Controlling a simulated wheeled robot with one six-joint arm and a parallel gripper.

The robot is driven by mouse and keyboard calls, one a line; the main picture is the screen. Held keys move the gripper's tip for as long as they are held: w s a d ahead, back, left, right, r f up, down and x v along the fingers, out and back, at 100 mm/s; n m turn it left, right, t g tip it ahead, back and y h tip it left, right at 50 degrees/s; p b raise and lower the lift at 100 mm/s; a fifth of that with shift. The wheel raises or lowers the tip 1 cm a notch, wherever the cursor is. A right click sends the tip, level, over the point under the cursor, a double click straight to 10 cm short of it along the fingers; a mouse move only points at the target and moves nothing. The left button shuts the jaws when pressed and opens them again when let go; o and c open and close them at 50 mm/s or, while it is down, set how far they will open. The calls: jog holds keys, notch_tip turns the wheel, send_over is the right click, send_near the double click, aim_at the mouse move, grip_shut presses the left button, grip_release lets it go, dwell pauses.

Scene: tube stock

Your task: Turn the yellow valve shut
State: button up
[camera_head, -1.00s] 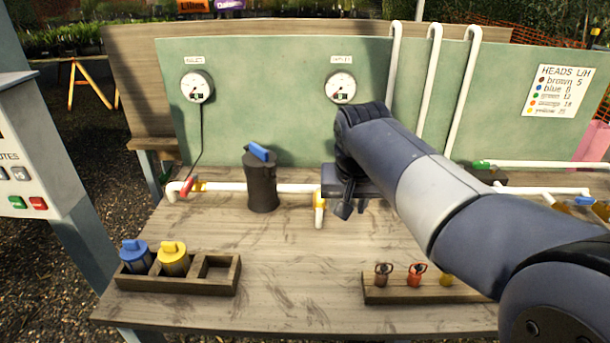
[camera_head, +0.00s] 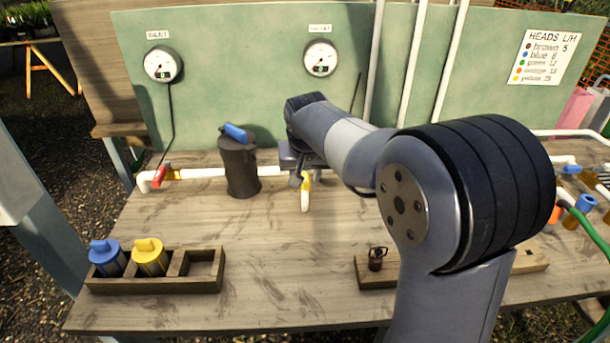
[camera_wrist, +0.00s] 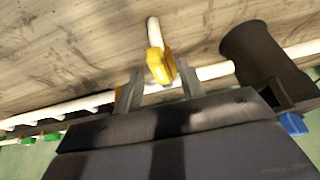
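The yellow valve (camera_head: 307,182) sits on a short white outlet (camera_head: 305,201) that branches from the horizontal white pipe (camera_head: 203,173). In the wrist view the yellow handle (camera_wrist: 160,65) appears roughly in line with the outlet. My gripper (camera_wrist: 160,72) is open, with one finger on each side of the handle and gaps visible between. Whether either finger touches it lower down is unclear. In the head view my gripper (camera_head: 299,178) is at the valve, and my wrist hides part of the pipe behind it.
A black canister (camera_head: 239,165) with a blue handle stands close left of my gripper. A red valve handle (camera_head: 160,176) is farther left. A wooden tray (camera_head: 206,286) holds blue and yellow cylinders. Gauges (camera_head: 321,58) hang on the green board. The bench middle is clear.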

jog(key=shift+w+f, duration=0.1)
jog(key=shift+f, duration=0.2)
jog(key=shift+c, duration=0.4)
grip_shut()
